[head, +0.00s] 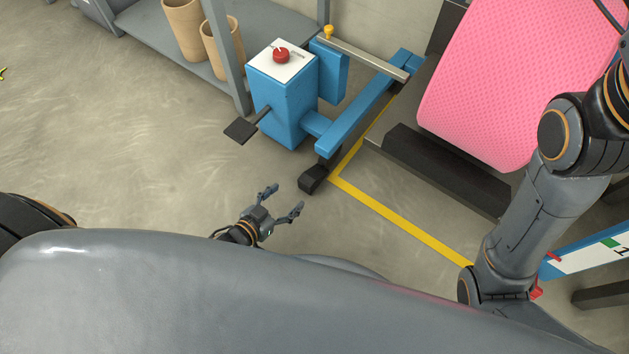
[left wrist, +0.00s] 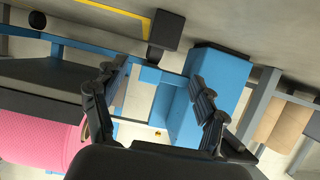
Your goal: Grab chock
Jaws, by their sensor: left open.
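A small black block (head: 313,179), which looks like the chock, sits on the floor at the foot of the blue hoist-like frame (head: 350,120), beside the yellow floor line. In the left wrist view the same dark block (left wrist: 167,30) shows near the top, past the fingers. My left gripper (head: 286,197) is open and empty. In the head view it is just left of and below the block, apart from it. Its spread fingers also show in the left wrist view (left wrist: 152,80). My right arm shows at the right, but its gripper is hidden.
A blue box with a red button (head: 281,55) stands behind the block, with a black pedal (head: 241,131) on its left. A pink roll (head: 520,80) and dark bar (head: 448,168) are to the right. Open floor (head: 120,140) lies left.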

